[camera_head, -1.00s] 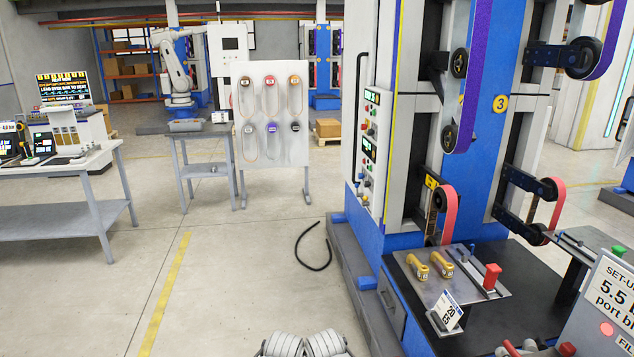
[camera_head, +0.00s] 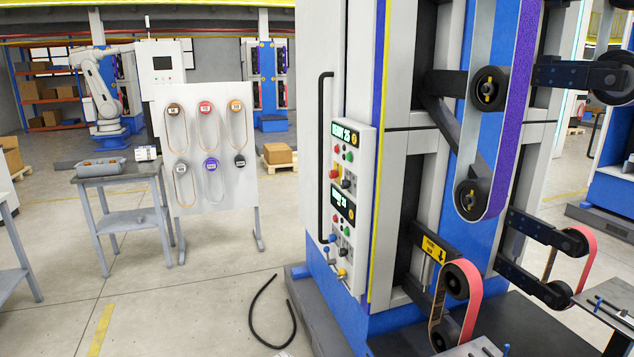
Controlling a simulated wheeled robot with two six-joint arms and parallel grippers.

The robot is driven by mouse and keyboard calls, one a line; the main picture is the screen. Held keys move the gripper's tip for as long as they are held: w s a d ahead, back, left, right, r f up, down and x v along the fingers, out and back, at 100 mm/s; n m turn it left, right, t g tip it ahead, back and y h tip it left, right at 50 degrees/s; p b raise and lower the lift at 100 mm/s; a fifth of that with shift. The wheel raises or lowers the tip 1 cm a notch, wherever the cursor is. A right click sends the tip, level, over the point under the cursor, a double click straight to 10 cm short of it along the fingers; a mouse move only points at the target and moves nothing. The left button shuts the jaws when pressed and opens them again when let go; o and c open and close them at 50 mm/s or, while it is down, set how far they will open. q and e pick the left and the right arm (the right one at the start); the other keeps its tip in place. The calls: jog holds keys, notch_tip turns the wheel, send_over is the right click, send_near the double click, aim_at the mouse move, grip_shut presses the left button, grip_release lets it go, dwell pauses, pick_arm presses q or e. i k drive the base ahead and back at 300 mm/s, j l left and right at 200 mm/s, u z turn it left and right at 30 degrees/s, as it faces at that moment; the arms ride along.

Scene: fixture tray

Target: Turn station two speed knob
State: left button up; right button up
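A light-grey control panel (camera_head: 349,207) is fixed to the left side of the large belt machine. Its upper half has a lit green display (camera_head: 345,134) above red and green buttons and a dark knob (camera_head: 347,184). Its lower half has a second lit display (camera_head: 342,202) above small coloured controls. A blue-topped lever (camera_head: 327,252) and a yellow part (camera_head: 341,272) sit at its bottom. I cannot read a station number on the panel or tell which control is the speed knob.
A tall black handle (camera_head: 323,158) stands left of the panel. A black hose (camera_head: 267,312) lies on the floor by the machine's base. A white board (camera_head: 210,150) with hanging belts and a grey table (camera_head: 122,180) stand behind.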

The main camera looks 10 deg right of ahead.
aim_at(343, 184)
jog(key=i, duration=1.5)
jog(key=i+z, duration=0.15)
jog(key=z, duration=0.85)
